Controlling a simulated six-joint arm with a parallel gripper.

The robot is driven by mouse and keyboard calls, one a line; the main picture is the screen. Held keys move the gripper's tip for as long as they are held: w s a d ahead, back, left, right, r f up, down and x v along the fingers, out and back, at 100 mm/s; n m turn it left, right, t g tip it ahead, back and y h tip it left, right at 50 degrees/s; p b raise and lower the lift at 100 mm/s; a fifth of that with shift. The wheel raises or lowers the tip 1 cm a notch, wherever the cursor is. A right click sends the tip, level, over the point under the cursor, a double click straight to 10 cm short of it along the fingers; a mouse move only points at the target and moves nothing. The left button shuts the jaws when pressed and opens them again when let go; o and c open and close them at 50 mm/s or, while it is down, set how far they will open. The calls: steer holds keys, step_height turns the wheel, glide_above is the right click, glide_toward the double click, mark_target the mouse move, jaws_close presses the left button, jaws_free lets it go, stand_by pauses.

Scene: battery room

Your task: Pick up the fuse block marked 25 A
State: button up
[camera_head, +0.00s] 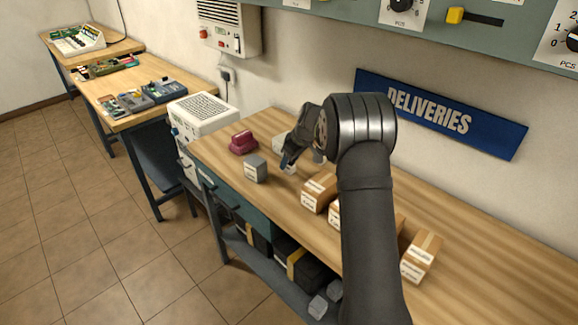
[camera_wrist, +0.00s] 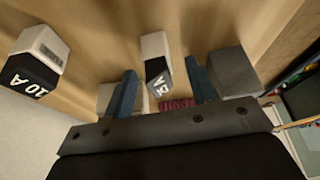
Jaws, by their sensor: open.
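A white block with a black face (camera_wrist: 156,68) lies between my fingers in the wrist view. Another white block, marked 10 A (camera_wrist: 35,65), stands to the left. A further pale block (camera_wrist: 105,94) is partly hidden behind the left finger. My gripper (camera_wrist: 160,72) is open, with a finger on each side of the middle block and no clear grip on it. In the head view my gripper (camera_head: 291,160) is low over the bench, covering part of a white block (camera_head: 279,143).
A grey block (camera_wrist: 234,72) is close beside the right finger; it also shows in the head view (camera_head: 255,168). A maroon object (camera_head: 243,143) is behind it. Several cardboard boxes (camera_head: 319,190) stand right of my gripper on the wooden bench (camera_head: 480,260). The bench's right side is clear.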

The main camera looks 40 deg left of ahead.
mark_target(289, 164)
steer(key=x, duration=0.3)
steer(key=c, duration=1.1)
